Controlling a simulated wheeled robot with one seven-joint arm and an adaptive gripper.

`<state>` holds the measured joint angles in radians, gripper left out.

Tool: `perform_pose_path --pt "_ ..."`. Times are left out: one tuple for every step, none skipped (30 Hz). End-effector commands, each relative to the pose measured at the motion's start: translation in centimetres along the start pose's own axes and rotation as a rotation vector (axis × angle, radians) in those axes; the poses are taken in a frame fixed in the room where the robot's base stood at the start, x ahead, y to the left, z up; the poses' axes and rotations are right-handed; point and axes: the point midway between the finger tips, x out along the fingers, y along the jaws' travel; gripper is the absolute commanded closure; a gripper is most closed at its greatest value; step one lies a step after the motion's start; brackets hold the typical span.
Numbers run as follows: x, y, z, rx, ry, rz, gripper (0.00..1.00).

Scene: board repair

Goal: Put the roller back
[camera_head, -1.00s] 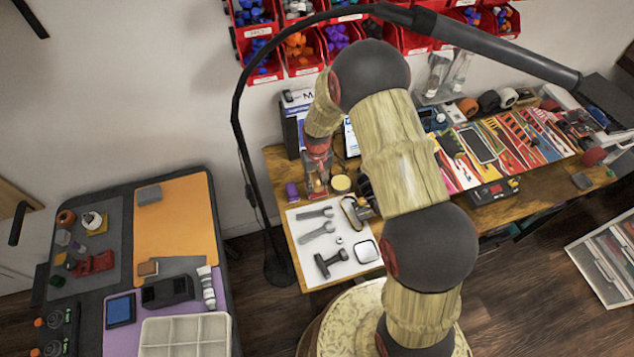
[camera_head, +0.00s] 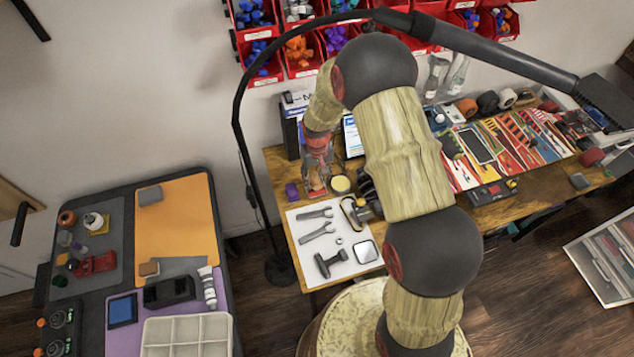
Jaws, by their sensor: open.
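My gripper (camera_head: 319,190) is open above the left part of the wooden workbench, pointing down, with its fingers partly blurred against the bench. A yellow-framed tool with a dark body (camera_head: 356,210), which looks like the roller, lies at the upper right of the white mat (camera_head: 303,247). It is to the right of and below my gripper in the picture, apart from it. My arm passes close to its right side. Whether anything is between the fingers is too small to tell, but nothing clear shows there.
A round yellow tin (camera_head: 340,184) and a purple block (camera_head: 291,191) flank my gripper. Wrenches (camera_head: 317,213), a black T-shaped tool (camera_head: 331,262) and a square mirror-like piece (camera_head: 366,251) lie on the mat. A black lamp arm (camera_head: 237,120) arches over the bench.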

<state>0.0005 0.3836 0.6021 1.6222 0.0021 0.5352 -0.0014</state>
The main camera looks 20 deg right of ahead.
Motion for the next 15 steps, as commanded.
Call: perform_pose_path --pt "-1.4 0.0 0.0 0.000 0.002 0.000 0.56" --pt "-2.1 0.0 -0.1 0.000 0.003 0.000 0.56" --pt "-3.0 0.0 -0.1 0.000 0.003 0.000 0.56" --pt "-3.6 0.0 -0.1 0.000 0.002 0.000 0.56" --pt "-4.3 0.0 -0.1 0.000 0.003 0.000 0.56" --pt "-5.1 0.0 -0.1 0.000 0.003 0.000 0.56" --pt "-5.7 0.0 -0.1 0.000 0.002 0.000 0.56" --pt "-6.2 0.0 -0.1 0.000 0.002 0.000 0.56" --pt "-6.8 0.0 0.0 0.000 0.002 0.000 0.56" --pt "-7.3 0.0 0.0 0.000 0.001 0.000 0.56" --pt "-7.7 0.0 0.0 0.000 0.000 0.000 0.56" --pt "-8.1 0.0 0.0 0.000 0.000 0.000 0.56" --pt "-8.4 0.0 0.0 0.000 0.000 0.000 0.56" --pt "-8.7 0.0 0.0 0.000 0.000 0.000 0.56" --pt "-9.0 0.0 0.0 0.000 -0.001 0.000 0.56"
